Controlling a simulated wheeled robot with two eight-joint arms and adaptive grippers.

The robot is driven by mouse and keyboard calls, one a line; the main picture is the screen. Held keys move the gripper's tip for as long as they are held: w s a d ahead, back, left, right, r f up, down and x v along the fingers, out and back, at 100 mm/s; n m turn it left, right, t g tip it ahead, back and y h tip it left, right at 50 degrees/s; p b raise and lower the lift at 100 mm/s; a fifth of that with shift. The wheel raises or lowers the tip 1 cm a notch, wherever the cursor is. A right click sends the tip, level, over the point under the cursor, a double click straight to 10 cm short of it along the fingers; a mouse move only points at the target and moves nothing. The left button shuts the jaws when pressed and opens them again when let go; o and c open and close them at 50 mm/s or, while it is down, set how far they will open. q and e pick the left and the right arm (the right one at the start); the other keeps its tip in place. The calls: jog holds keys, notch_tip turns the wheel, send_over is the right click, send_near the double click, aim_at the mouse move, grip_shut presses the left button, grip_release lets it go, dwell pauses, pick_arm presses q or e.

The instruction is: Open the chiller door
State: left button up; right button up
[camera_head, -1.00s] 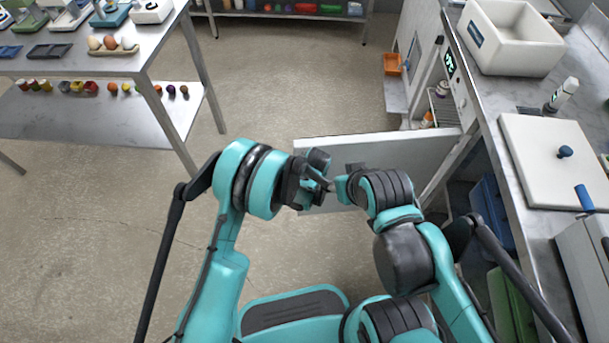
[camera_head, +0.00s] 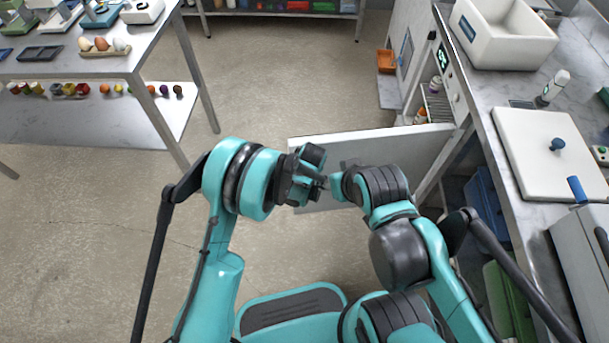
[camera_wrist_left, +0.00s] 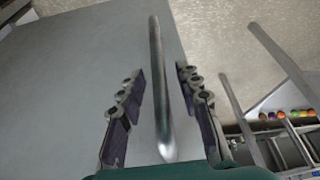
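The chiller door (camera_head: 405,147) is a pale panel standing swung out from the chiller (camera_head: 449,72), whose shelved inside shows. My left gripper (camera_head: 322,183) is at the free-edge side of the door. In the left wrist view its fingers (camera_wrist_left: 162,115) are open, one on each side of the metal bar handle (camera_wrist_left: 158,75), with gaps showing on both sides. The door's grey face (camera_wrist_left: 70,80) fills the left of that view. My right gripper (camera_head: 340,187) is close beside the left one; its fingers are hidden by its wrist.
Bottles (camera_head: 421,115) stand inside the chiller. A metal table (camera_head: 95,65) stands at the left. The floor (camera_head: 260,80) between is clear.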

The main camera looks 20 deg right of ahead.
pick_arm(q)
notch_tip(320, 180, up, 9)
jog(key=shift+f, duration=0.15)
dwell(0.6)
